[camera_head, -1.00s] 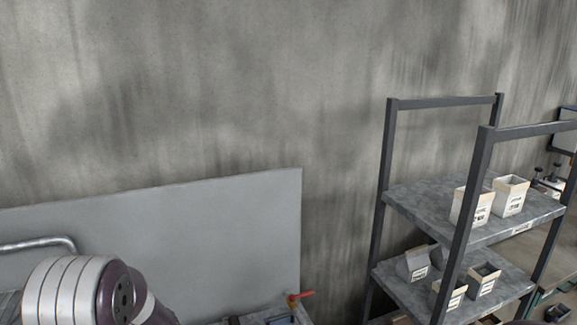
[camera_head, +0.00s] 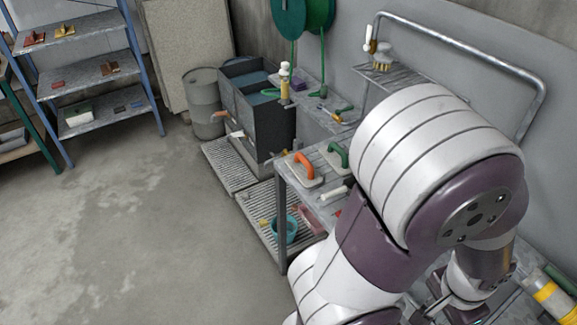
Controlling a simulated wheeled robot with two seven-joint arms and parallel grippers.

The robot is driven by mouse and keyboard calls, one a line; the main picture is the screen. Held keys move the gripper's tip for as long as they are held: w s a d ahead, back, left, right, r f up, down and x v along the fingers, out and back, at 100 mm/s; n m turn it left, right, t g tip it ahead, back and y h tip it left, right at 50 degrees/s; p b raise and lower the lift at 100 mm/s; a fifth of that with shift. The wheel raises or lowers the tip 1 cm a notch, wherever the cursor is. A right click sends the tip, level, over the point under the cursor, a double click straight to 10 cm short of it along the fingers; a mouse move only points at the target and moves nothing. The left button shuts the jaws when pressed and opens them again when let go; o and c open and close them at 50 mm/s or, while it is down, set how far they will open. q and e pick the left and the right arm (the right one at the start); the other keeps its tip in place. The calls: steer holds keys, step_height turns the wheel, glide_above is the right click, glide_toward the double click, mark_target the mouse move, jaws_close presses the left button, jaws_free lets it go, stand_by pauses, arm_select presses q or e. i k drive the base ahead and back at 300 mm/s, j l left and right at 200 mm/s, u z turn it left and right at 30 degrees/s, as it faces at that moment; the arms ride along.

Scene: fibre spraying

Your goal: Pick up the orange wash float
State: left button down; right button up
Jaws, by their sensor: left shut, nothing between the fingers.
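The orange wash float (camera_head: 303,170), a pale board with an orange handle, lies on the near left part of the grey workbench in the head view. A similar float with a green handle (camera_head: 339,155) lies just to its right. My left arm fills the right half of the picture. My left gripper (camera_head: 447,304) is low at the bottom right, shut and empty, well apart from the orange float. The arm hides much of the bench. My right gripper is not in view.
A dark tank (camera_head: 262,105) and a grey drum (camera_head: 203,100) stand beyond the bench. A teal bucket (camera_head: 285,230) stands on a low slatted platform. A bottle with a yellow band (camera_head: 547,292) lies at the right. Open floor (camera_head: 130,230) is at left.

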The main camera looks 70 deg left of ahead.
mark_target(308, 177)
steer(key=u, duration=2.4)
steer(key=z, duration=1.3)
steer(key=i+j+u, duration=0.15)
steer(key=j+u, duration=0.15)
steer(key=u, duration=0.2)
steer(key=i+j+u, duration=0.15)
steer(key=j+u, duration=0.15)
steer(key=u, duration=0.15)
steer(key=i+j+u, duration=0.2)
steer(key=u, duration=0.3)
steer(key=i+j, duration=0.2)
steer(key=i, duration=0.2)
steer(key=i+j+u, duration=0.1)
steer(key=i, duration=0.25)
steer(key=j, duration=0.1)
